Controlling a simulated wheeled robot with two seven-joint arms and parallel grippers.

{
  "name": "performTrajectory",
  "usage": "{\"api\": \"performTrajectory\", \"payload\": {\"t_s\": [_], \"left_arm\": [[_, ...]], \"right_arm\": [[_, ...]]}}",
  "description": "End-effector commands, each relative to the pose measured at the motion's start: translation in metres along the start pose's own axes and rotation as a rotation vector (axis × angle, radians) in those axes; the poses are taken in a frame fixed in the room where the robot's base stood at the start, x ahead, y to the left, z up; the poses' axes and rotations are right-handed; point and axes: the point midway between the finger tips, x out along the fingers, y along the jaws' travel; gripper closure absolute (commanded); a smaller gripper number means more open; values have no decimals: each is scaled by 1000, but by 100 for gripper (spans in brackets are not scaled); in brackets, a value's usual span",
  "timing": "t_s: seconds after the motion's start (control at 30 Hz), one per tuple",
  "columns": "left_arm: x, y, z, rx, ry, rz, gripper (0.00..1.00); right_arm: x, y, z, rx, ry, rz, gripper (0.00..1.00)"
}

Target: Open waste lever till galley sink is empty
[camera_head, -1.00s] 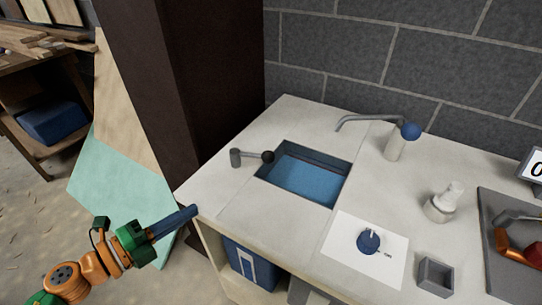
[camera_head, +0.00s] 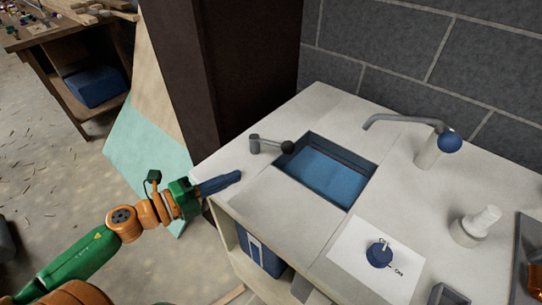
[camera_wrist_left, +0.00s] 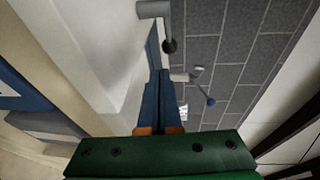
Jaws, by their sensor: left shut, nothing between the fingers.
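The waste lever (camera_head: 268,146) is a grey post with an arm ending in a dark ball knob, at the left of the galley sink. It also shows at the top of the left wrist view (camera_wrist_left: 160,12). The galley sink (camera_head: 322,177) is a rectangular basin set in the pale counter, with blue water in it. My left gripper (camera_head: 238,177) is shut and empty at the counter's left front edge, in front of the lever and apart from it. Its blue fingers show together in the left wrist view (camera_wrist_left: 160,88). My right gripper is not in view.
A tap with a blue knob (camera_head: 450,141) stands behind the sink at the right. A blue dial (camera_head: 379,254) sits on a white plate in front, and a white bottle (camera_head: 478,224) stands further right. A dark pillar (camera_head: 245,70) rises behind the counter's left end. A blue container (camera_head: 262,250) sits below.

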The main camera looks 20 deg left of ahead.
Motion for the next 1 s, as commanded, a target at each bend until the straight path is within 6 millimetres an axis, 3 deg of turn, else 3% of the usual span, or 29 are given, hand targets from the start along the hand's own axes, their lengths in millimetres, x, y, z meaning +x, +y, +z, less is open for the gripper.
{"api": "performTrajectory", "payload": {"t_s": [0.3,0.5,0.7,1.0], "left_arm": [[67,-5,2,0,-3,-5,100],[99,-13,1,0,-3,-3,100],[112,-14,0,0,-1,-1,100],[112,-13,0,0,-1,0,100]], "right_arm": [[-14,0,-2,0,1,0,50],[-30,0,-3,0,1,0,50],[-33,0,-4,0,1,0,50],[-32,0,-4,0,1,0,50]]}}
